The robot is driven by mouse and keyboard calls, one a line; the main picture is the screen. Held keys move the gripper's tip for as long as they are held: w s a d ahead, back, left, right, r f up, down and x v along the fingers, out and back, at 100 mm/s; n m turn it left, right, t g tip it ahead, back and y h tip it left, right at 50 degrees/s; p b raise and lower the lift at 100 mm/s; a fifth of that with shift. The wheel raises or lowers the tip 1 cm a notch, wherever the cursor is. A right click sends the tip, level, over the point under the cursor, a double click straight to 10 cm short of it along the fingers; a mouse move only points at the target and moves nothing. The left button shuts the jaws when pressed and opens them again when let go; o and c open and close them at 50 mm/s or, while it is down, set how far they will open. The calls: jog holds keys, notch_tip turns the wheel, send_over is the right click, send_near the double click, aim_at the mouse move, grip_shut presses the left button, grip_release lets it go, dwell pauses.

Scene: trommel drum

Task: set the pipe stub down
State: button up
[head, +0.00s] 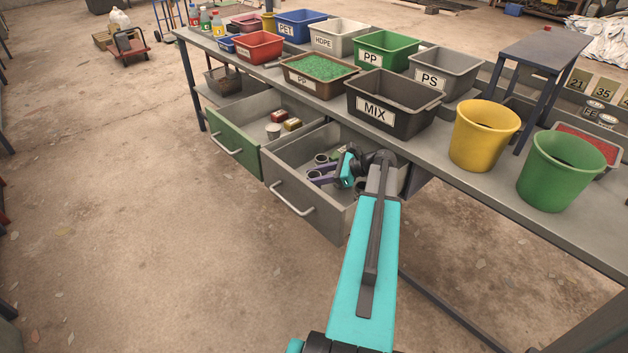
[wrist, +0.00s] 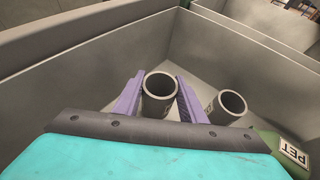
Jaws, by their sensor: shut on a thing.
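A grey pipe stub (wrist: 160,97) stands upright between the purple fingers of my gripper (wrist: 159,84), which is shut on it. In the head view my gripper (head: 322,175) reaches into the open grey drawer (head: 312,222), with the stub inside the drawer walls. I cannot tell whether the stub's bottom touches the drawer floor. A second pipe stub (wrist: 230,104) stands to the right in the wrist view, apart from the held one. My wrist hides the near part of the drawer.
A green PET-labelled block (wrist: 284,152) lies near the second stub. The green-fronted drawer (head: 237,140) beside is also open, holding a few small items. Above are the workbench (head: 440,160), the MIX bin (head: 390,100) and a yellow bucket (head: 484,135).

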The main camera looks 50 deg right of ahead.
jog(key=shift+f, duration=0.8)
jog(key=shift+f, duration=0.1)
jog(key=o, duration=1)
jog(key=shift+o, duration=0.2)
jog(key=shift+s+d+r, duration=0.1)
jog(key=shift+s+r, duration=0.05)
jog(key=shift+r, duration=0.05)
jog(key=shift+v, duration=3.5)
jog(key=shift+r, duration=0.15)
